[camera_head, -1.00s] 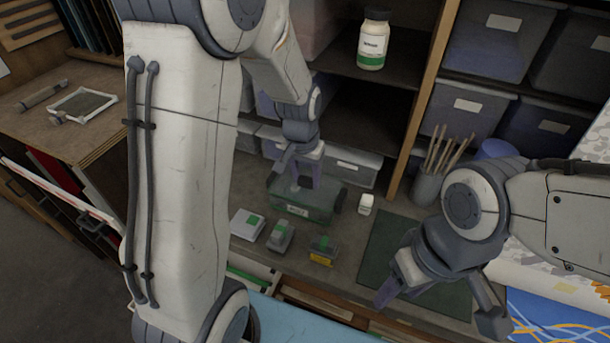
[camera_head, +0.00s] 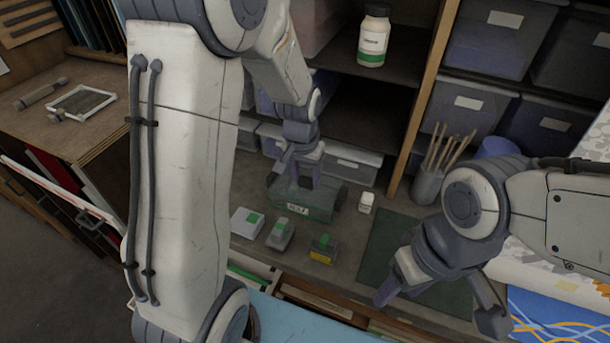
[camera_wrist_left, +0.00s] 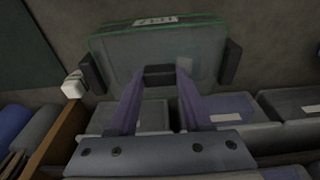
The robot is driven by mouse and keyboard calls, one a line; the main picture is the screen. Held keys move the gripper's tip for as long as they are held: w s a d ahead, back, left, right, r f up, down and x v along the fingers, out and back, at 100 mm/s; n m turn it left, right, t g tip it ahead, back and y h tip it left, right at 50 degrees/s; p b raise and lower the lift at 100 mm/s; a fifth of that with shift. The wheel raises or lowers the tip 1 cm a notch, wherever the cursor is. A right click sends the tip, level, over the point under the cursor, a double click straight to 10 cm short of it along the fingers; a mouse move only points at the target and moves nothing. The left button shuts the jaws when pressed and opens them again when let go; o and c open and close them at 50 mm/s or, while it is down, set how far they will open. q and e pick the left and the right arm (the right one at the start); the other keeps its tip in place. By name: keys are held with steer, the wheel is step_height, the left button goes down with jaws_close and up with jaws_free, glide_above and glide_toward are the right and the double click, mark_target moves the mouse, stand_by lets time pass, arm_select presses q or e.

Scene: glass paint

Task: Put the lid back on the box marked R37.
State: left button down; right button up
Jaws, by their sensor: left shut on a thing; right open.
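The box marked R37 (camera_head: 312,212) stands on the bench below the shelves, with its label facing the front. In the left wrist view the green-rimmed grey lid (camera_wrist_left: 115,50) lies over the box, and the label reads upside down. Dark clips stick out at its two sides. My left gripper (camera_head: 303,182) points down at the lid's middle. In the left wrist view its fingers (camera_wrist_left: 158,75) are shut on the small dark handle of the lid. I cannot tell whether the lid is fully seated. My right gripper (camera_head: 438,300) is open and empty over the green mat.
Small grey-and-green items (camera_head: 280,234) and a yellow-labelled block (camera_head: 322,249) lie before the box. A small white bottle (camera_head: 366,202) stands right of it. A brush pot (camera_head: 428,186) stands by the shelf post. Grey bins (camera_head: 352,166) are behind. A green mat (camera_head: 385,245) lies right.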

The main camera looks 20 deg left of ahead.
arm_select(q)
steer(key=shift+f, duration=0.15)
stand_by(0.5)
jaws_free()
stand_by(0.4)
steer(key=shift+r+p, duration=3.15)
steer(key=shift+r, duration=0.4)
jaws_close()
steer(key=shift+f, duration=0.25)
